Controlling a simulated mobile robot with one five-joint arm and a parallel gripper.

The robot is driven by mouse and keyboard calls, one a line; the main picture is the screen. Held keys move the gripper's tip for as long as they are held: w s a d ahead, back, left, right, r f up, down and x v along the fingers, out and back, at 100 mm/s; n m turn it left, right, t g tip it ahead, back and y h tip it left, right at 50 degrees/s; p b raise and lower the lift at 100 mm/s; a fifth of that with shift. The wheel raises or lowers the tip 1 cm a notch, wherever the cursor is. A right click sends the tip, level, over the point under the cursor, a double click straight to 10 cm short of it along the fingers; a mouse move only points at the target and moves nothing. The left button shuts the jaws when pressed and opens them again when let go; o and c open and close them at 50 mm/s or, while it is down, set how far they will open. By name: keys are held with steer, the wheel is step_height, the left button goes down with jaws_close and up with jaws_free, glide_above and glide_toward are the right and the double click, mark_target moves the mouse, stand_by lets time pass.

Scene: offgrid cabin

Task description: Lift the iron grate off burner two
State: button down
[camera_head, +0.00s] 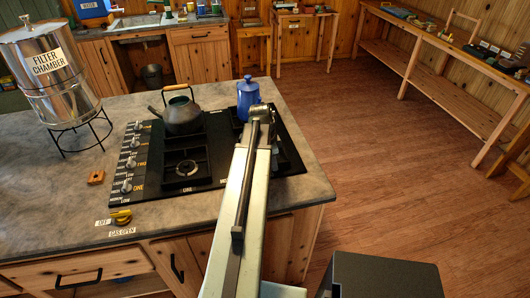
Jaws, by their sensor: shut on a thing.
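The black gas stove (147,190) is set in the grey counter. The front-left burner (187,168), marked ONE, has its dark iron grate in place. My arm reaches across the right half of the stove and hides most of the right-hand burner area, where burner two appears to be. Dark grate bars (285,157) show just right of the arm. My gripper (262,113) is at the arm's far end over this right side, near the blue pot. It is shut on the iron grate, but the fingertips and their contact are mostly hidden.
A dark kettle (183,115) stands on the back-left burner and a blue pot (248,95) at the back right. Knobs line the stove's left edge. A steel filter chamber (50,70) stands on the left counter. The wooden floor at right is clear, with a long bench beyond.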

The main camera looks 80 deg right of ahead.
steer(key=shift+r+p, duration=0.35)
steer(key=shift+r, duration=0.15)
steer(key=shift+r+p, duration=1.7)
